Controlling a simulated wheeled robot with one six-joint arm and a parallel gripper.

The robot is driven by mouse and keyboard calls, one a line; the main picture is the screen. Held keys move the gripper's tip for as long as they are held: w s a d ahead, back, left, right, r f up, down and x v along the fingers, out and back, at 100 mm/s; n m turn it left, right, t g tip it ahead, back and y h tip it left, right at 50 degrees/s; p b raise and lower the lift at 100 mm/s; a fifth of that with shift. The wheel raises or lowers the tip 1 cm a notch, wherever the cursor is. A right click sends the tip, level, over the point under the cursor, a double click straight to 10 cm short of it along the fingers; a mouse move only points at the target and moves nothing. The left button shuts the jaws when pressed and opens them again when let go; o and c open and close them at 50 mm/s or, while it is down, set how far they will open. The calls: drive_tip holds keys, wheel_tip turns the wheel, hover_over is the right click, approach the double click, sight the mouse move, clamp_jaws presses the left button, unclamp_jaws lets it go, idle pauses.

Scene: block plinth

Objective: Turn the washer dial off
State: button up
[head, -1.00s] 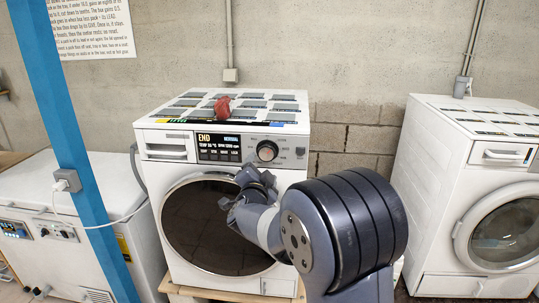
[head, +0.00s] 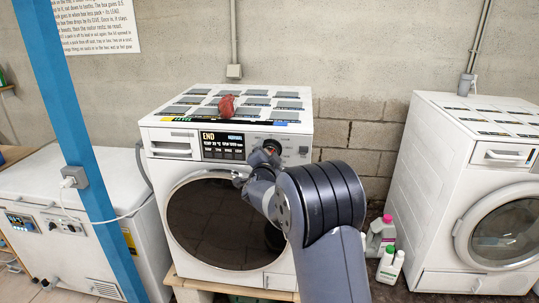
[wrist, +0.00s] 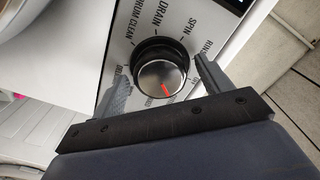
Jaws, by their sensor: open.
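The washer dial (wrist: 161,75) is a round silver-faced knob with a black rim and a red pointer mark. In the wrist view its mark points down and slightly right. Labels around it include DRUM CLEAN, DRAIN, SPIN and part of RINSE; the lower labels are partly hidden. My gripper (wrist: 160,70) is open, with one finger on each side of the dial; I cannot tell whether they touch it. In the head view my gripper (head: 266,158) is at the front panel of the middle washer (head: 160,190) and largely covers the dial. The washer's display (head: 222,146) reads END.
A crumpled red cloth (head: 226,105) lies on the washer's top. A second washer (head: 430,150) stands right, with bottles (head: 389,262) on the floor between. A white chest unit (head: 70,200) and a blue post (head: 75,140) are at the left.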

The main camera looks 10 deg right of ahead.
drive_tip(key=c, duration=1)
drive_tip(key=shift+n, duration=0.4)
drive_tip(key=n+p, duration=0.1)
drive_tip(key=n, duration=0.1)
drive_tip(key=shift+n+p, duration=0.35)
drive_tip(key=shift+n, duration=0.05)
drive_tip(key=shift+n+p, duration=0.75)
drive_tip(key=shift+n, duration=1.35)
drive_tip(key=o, duration=1)
